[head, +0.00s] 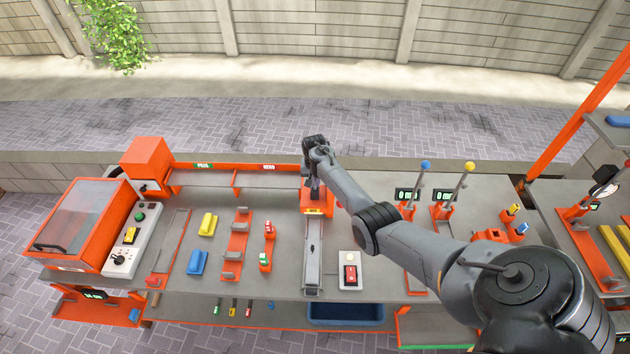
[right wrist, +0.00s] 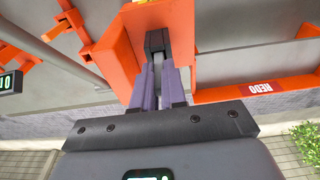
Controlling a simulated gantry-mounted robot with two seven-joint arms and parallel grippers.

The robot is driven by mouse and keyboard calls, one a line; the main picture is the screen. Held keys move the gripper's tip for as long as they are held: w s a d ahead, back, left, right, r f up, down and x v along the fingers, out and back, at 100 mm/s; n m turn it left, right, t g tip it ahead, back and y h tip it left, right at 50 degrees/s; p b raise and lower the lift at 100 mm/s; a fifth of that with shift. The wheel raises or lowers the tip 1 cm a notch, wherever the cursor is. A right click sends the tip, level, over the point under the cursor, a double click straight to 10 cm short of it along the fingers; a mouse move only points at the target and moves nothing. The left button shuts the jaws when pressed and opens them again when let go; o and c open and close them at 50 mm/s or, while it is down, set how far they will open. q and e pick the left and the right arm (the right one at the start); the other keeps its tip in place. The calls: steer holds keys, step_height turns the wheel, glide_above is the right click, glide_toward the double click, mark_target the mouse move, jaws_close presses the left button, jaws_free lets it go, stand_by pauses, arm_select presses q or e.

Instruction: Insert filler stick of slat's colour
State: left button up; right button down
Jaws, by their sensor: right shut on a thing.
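My right gripper (head: 315,190) is at the orange housing (head: 318,207) at the back end of a long grey channel (head: 313,255). In the right wrist view the gripper (right wrist: 155,48) is shut on a small grey part at the orange housing (right wrist: 160,15); its fingers hide most of that part. Small sticks with green, red and yellow ends (head: 233,308) sit along the bench's front edge. I cannot tell which piece is the slat or its colour. My left gripper is not in view.
The bench holds a yellow block (head: 207,223), a blue block (head: 197,262), an orange rack (head: 236,240) and a switch box (head: 350,272). Two levers with blue (head: 425,166) and yellow (head: 469,167) knobs stand right of my gripper. A blue bin (head: 345,313) is below the front edge.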

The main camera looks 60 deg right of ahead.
steer(key=shift+f, duration=0.2)
stand_by(0.3)
steer(key=c, duration=1.1)
jaws_free()
step_height(320, 180, up, 11)
steer(key=a, duration=0.1)
steer(key=shift+s+f, duration=0.15)
steer(key=shift+s, duration=0.2)
steer(key=shift+a, duration=0.1)
